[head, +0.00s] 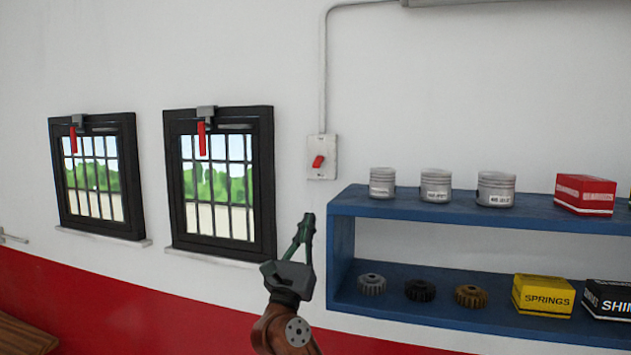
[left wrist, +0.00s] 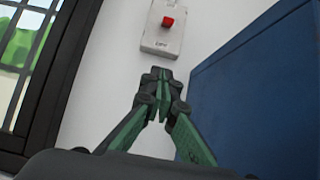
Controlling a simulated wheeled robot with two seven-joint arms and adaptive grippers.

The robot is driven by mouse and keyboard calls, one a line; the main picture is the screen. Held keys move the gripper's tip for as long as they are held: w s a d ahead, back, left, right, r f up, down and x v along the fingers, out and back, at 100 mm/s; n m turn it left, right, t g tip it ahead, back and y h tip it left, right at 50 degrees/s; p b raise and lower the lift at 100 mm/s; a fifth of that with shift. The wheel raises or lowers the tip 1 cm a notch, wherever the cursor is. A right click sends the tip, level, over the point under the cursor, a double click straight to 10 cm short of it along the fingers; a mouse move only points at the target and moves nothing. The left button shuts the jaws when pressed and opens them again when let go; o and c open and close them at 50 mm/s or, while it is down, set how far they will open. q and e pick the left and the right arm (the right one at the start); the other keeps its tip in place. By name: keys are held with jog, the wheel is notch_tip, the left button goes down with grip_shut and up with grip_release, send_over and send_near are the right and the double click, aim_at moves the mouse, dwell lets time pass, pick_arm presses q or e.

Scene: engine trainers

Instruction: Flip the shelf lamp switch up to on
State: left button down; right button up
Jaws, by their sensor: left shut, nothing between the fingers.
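The lamp switch is a white wall plate (head: 322,170) with a red lever (head: 318,161), left of the blue shelf. A grey conduit runs up from it. The plate also shows at the top of the left wrist view (left wrist: 160,42), with its red lever (left wrist: 168,22) in the middle. My left gripper (head: 306,218) is shut and empty, below the switch in the picture. In the left wrist view its closed fingertips (left wrist: 160,80) point up toward the plate's lower edge, and a gap of wall shows between them. My right gripper is not in view.
The blue shelf (head: 345,240) is close on the right and holds cans, gears and boxes. A barred window (head: 218,185) with a red handle (head: 201,138) is on the left. The wall around the switch is bare.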

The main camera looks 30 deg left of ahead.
aim_at(318, 162)
pick_arm(q)
jog(key=shift+w+r, duration=0.1)
jog(key=w+a+r+p, duration=0.1)
jog(key=w+r+p, duration=0.2)
jog(key=r, duration=0.6)
jog(key=w, duration=0.2)
jog(key=shift+w+a+r+p, duration=0.15)
jog(key=shift+w+r+p, duration=0.25)
jog(key=shift+s, duration=0.1)
